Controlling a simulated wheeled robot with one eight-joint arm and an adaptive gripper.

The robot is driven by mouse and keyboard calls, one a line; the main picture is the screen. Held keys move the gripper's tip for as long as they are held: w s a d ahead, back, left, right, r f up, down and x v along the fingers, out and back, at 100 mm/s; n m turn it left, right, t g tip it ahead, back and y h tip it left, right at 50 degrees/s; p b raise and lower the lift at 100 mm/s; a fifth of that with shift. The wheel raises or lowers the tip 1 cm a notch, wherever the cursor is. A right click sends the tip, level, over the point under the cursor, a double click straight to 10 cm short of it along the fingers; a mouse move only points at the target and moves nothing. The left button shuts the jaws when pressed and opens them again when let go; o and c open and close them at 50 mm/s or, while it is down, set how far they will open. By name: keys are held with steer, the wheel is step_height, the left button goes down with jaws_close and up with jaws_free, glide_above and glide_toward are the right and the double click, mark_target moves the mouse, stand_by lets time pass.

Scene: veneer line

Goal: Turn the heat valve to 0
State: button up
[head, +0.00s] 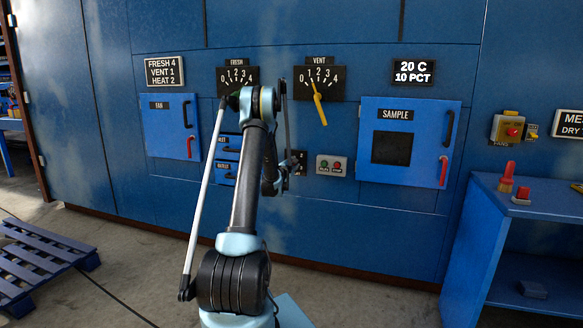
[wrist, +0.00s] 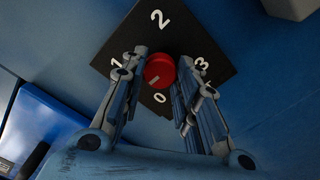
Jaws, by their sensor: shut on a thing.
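The heat valve's red knob (wrist: 159,71) sits on a black diamond-shaped dial plate (wrist: 165,38) in the wrist view. The plate has 2 at the top, 1 at the left, 3 at the right and 0 at the bottom. In the head view my arm covers most of the valve and the gripper.
A sign (head: 164,71) reads FRESH 4, VENT 1, HEAT 2. The FRESH dial (head: 237,76) and VENT dial (head: 320,80) with its yellow lever (head: 320,108) are above. A button box (head: 331,165) and SAMPLE door (head: 408,140) are to the right.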

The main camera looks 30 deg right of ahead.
steer(key=shift+w+a+f+n, duration=0.1)
steer(key=shift+a+n, duration=0.05)
steer(key=shift+n, duration=2.2)
steer(key=shift+w+a+f+n, duration=0.1)
steer(key=shift+n, duration=2.25)
steer(key=shift+d, duration=0.1)
steer(key=o, duration=1.1)
steer(key=shift+s, duration=0.1)
steer(key=shift+d, duration=0.1)
steer(key=v, duration=1.2)
steer(key=shift+s, duration=0.1)
